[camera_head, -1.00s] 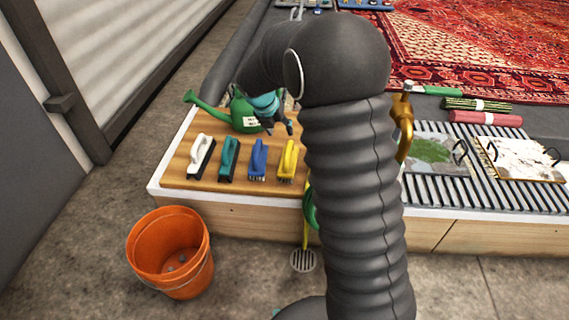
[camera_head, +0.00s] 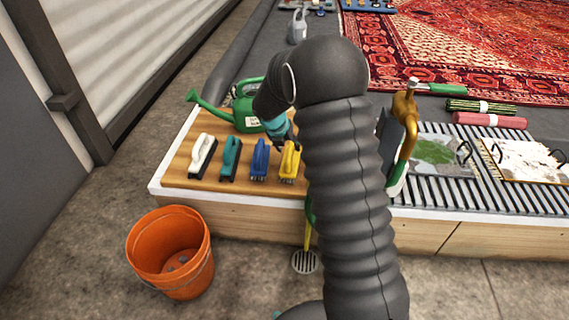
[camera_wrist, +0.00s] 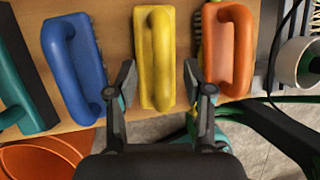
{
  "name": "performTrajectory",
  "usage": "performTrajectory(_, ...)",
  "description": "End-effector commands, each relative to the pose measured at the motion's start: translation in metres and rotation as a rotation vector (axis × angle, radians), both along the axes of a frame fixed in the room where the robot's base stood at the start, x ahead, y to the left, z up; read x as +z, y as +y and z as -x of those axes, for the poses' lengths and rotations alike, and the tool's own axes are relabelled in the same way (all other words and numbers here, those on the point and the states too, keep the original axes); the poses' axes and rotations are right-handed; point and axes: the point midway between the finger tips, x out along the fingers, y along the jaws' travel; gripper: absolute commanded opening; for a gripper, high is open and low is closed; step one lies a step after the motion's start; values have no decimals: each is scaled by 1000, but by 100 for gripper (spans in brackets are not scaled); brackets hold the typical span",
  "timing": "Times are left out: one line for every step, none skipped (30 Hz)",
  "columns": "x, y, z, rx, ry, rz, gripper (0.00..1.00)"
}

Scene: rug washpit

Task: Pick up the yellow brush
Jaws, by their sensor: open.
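The yellow brush (camera_head: 290,162) lies on the wooden board, at the right end of the visible row in the head view, beside my arm. In the wrist view the yellow brush (camera_wrist: 154,55) lies lengthwise, its near end between my gripper's two fingers. My gripper (camera_wrist: 160,85) is open, with one finger on each side of the brush. I cannot tell whether the fingers touch it. In the head view my gripper (camera_head: 284,140) is mostly hidden by my arm, just above the brush's far end.
A blue brush (camera_wrist: 75,65) is close on the left and an orange-handled brush (camera_wrist: 228,50) close on the right. Teal (camera_head: 230,158) and white (camera_head: 203,155) brushes are farther left. A green watering can (camera_head: 243,112) stands behind. An orange bucket (camera_head: 170,255) is on the floor.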

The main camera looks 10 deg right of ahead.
Motion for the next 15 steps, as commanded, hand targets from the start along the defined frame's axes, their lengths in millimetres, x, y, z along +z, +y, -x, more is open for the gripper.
performTrajectory(-10,-4,0,-2,3,0,52)
performTrajectory(-14,-6,-1,-2,3,-1,52)
performTrajectory(-19,-7,-3,-2,3,-1,52)
performTrajectory(-23,-9,-4,-2,2,-2,52)
performTrajectory(-26,-10,-5,-2,3,-1,52)
performTrajectory(-29,-11,-6,-2,3,-1,52)
performTrajectory(-30,-11,-7,-1,3,-1,52)
performTrajectory(-31,-11,-7,0,2,-1,52)
performTrajectory(-32,-12,-7,0,2,-1,52)
performTrajectory(-31,-12,-8,0,1,-1,52)
performTrajectory(-31,-12,-8,0,1,-1,52)
performTrajectory(-31,-12,-7,0,1,-1,52)
performTrajectory(-31,-12,-7,-1,0,-2,52)
performTrajectory(-31,-12,-7,-1,0,-2,52)
performTrajectory(-31,-12,-7,-1,0,-2,42)
